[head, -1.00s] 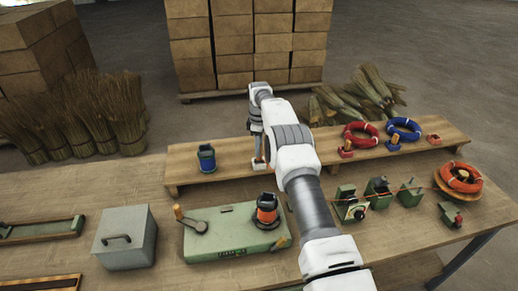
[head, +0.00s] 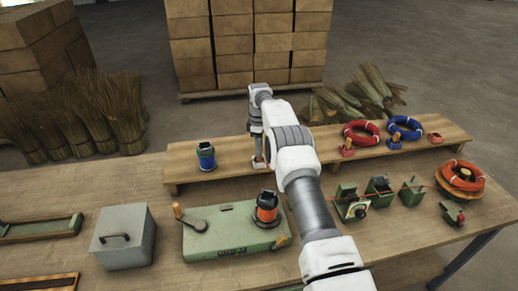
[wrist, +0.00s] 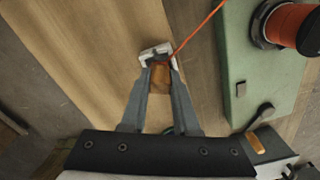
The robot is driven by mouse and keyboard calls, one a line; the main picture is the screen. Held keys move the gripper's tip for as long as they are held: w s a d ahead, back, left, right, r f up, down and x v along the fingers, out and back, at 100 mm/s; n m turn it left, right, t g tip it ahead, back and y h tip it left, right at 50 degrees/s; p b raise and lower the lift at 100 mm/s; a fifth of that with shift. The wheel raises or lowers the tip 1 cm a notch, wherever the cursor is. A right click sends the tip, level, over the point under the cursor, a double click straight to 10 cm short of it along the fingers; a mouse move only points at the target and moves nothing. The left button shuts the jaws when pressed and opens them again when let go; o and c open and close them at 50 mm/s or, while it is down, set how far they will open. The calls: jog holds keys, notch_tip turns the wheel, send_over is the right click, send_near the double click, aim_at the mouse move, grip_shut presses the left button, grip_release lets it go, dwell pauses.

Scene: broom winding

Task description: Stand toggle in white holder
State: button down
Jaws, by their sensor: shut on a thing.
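My gripper (wrist: 160,75) is shut on the wooden toggle (wrist: 160,82), which sits between the two grey fingers in the wrist view. The white holder (wrist: 152,51) is right at the fingertips, around or just beyond the toggle's far end. I cannot tell whether the toggle rests in it. An orange cord (wrist: 198,31) runs from the toggle toward the upper right. In the head view my gripper (head: 258,158) points down over the raised wooden shelf, and the fingers largely hide the toggle and holder.
The green winding base (head: 225,232) with an orange spool (head: 267,207) stands in front of the shelf. A blue spool (head: 206,156) is left of my gripper. Red (head: 361,134) and blue (head: 404,128) coils lie to the right. Green posts (head: 378,191) stand on the table at right.

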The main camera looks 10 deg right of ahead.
jog(key=shift+f+b, duration=0.6)
jog(key=shift+f, duration=0.25)
jog(key=c, duration=0.6)
grip_release()
notch_tip(320, 180, up, 17)
jog(key=p, duration=0.6)
jog(key=shift+r+p, duration=0.2)
jog(key=shift+p, duration=0.1)
